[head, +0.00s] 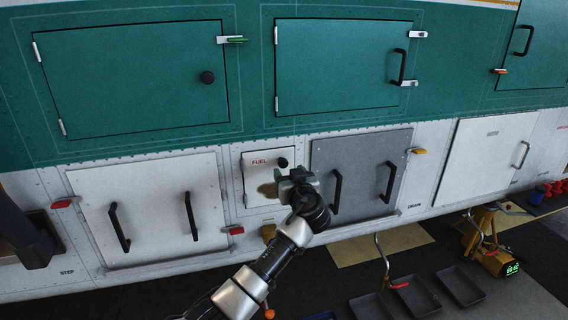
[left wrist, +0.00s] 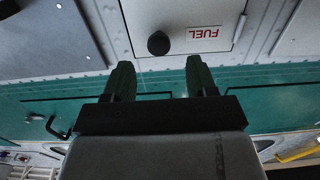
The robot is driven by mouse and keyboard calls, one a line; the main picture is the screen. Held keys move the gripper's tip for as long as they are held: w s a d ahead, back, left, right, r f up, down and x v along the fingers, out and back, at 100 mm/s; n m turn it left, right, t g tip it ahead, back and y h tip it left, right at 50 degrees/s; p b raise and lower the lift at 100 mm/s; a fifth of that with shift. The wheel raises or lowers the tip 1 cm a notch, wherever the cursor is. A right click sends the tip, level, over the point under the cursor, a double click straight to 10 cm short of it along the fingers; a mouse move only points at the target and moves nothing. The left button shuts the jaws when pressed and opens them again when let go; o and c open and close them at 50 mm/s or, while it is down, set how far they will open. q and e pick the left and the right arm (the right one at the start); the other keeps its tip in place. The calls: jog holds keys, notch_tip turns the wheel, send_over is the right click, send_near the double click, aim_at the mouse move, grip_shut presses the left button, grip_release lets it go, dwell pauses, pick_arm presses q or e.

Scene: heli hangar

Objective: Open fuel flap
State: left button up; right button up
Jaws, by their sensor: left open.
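The fuel flap (head: 257,196) is a small white panel marked FUEL, closed, low on the helicopter's side, with a round black knob (head: 282,162) at its upper right. My left gripper (head: 292,177) is in front of the flap's right edge, just below the knob in the head view, and hides part of the flap. In the left wrist view the flap (left wrist: 190,15) appears upside down, with its knob (left wrist: 158,43) ahead of the gap between the open, empty fingers (left wrist: 159,78). The knob is not between the fingers. My right gripper is not in view.
A grey panel (head: 360,160) with two black handles is right of the flap, and a white panel (head: 150,210) with two handles is left. Green doors (head: 340,65) are above. Trays (head: 412,297) and a yellow device (head: 487,240) stand on the floor at lower right.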

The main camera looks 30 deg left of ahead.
aim_at(284, 165)
pick_arm(q)
jog(key=x, duration=0.6)
jog(key=shift+w+a+f+b, duration=0.1)
jog(key=shift+w+a+b, duration=0.1)
jog(key=shift+b, duration=0.2)
jog(key=shift+d, duration=0.1)
grip_shut()
